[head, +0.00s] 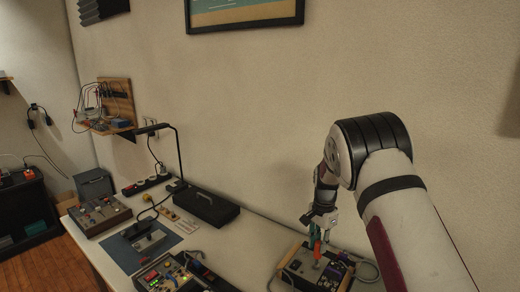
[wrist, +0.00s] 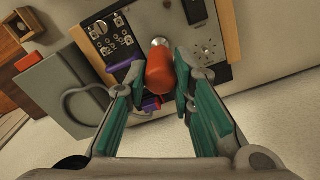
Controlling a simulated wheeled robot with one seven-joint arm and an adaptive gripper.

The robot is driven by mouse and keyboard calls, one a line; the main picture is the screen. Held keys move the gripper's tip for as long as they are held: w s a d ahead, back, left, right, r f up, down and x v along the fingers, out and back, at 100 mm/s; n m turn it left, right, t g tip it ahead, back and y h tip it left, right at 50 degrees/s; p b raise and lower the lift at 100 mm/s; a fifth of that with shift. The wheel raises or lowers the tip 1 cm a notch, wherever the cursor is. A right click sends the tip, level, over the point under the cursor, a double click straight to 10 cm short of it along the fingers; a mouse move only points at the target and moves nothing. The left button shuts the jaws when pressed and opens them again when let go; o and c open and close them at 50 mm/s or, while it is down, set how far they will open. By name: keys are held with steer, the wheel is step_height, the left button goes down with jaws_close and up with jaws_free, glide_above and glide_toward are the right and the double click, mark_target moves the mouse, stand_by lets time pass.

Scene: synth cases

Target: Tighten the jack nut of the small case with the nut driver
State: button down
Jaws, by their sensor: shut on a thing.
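My gripper (head: 316,236) is low over a wood-ended synth case (head: 290,264) at the front right of the bench. In the wrist view my gripper (wrist: 163,82) has its green-padded fingers on either side of the nut driver's orange-red handle (wrist: 160,74), shut on it. The nut driver (head: 317,251) also shows below the fingers in the head view. Its metal end (wrist: 159,43) points at the case's panel (wrist: 135,25), which has jacks and knobs. The jack nut is hidden behind the driver, so I cannot tell whether the tip touches it.
In the wrist view a grey box (wrist: 58,88) with a looped handle or cable lies left of the case. Other synth cases stand at the left (head: 103,214) and front (head: 165,274). A black case (head: 207,207) lies against the wall, near a lamp (head: 178,152).

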steer(key=shift+m, duration=0.7)
steer(key=shift+m+b, duration=0.7)
steer(key=shift+m, duration=0.6)
steer(key=c, duration=1.3)
jaws_free()
